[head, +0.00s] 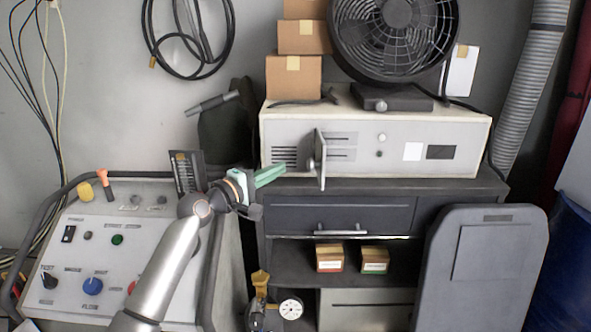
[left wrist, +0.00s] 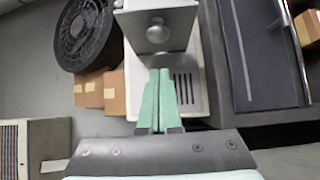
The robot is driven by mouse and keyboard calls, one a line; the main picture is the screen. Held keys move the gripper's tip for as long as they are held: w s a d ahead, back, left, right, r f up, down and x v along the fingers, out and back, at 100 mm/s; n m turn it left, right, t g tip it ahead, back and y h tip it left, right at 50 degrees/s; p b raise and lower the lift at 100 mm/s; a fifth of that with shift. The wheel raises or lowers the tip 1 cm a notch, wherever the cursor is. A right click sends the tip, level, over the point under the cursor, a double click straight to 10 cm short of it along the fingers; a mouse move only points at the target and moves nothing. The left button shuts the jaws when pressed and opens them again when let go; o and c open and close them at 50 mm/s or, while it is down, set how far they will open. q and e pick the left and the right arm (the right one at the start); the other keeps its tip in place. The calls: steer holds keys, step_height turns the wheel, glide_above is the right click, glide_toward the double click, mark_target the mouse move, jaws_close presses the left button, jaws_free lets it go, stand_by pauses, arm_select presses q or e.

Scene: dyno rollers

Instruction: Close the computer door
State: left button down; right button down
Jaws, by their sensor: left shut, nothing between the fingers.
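The computer (head: 450,159) is a wide beige case lying on a dark cabinet. Its small door (head: 321,172) stands open, swung out from the front and seen almost edge-on, with a round knob (head: 311,164) on its left face. In the left wrist view the door (left wrist: 130,28) and its knob (left wrist: 157,31) lie straight beyond the fingertips. My left gripper (head: 281,170) has green fingers pressed together and empty. It is left of the door, in front of the slotted vents, with a gap to the knob. The left wrist view shows the closed fingers (left wrist: 160,72) too. My right gripper is not in view.
A black fan (head: 395,40) and cardboard boxes (head: 293,77) stand on the computer. A control console (head: 130,245) is at the left. A grey panel (head: 480,275) leans at the right. A brass fitting with a gauge (head: 291,308) is low in front of the cabinet (head: 350,215).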

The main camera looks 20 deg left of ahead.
arm_select(q)
steer(key=d, duration=0.1)
steer(key=w+d, duration=0.2)
steer(key=d, duration=0.1)
steer(key=shift+w+d+p, duration=0.1)
steer(key=shift+p, duration=0.3)
